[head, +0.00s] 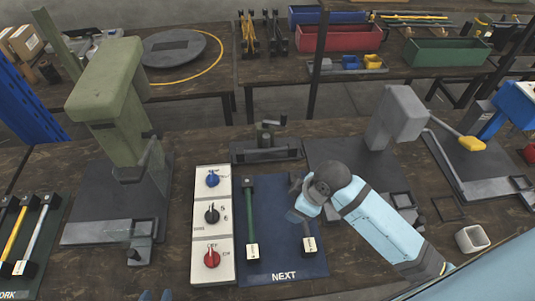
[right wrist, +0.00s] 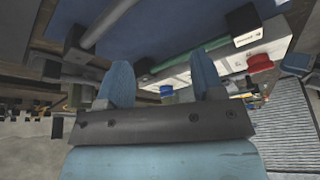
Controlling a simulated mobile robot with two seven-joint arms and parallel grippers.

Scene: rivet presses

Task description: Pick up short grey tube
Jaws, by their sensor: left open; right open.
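The short grey tube (head: 306,228) lies on the blue NEXT mat (head: 283,262), on the right side. Its near end has a dark block with a pale label; its far part is hidden behind my right gripper. A grey tube (right wrist: 106,24) also shows in the right wrist view, beyond the fingers. My right gripper (head: 299,207) is over the tube's far part, open, with pale blue fingers (right wrist: 165,82) apart and nothing seen between them. I cannot tell whether they touch the tube. My left gripper (head: 156,295) shows only its fingertips at the bottom edge, apart and empty.
A longer green tube (head: 250,212) lies on the mat's left side. A white switch panel (head: 212,230) stands left of the mat. A green press (head: 112,105) is at left, a grey press (head: 398,115) behind my right arm. A square cup (head: 472,238) is at right.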

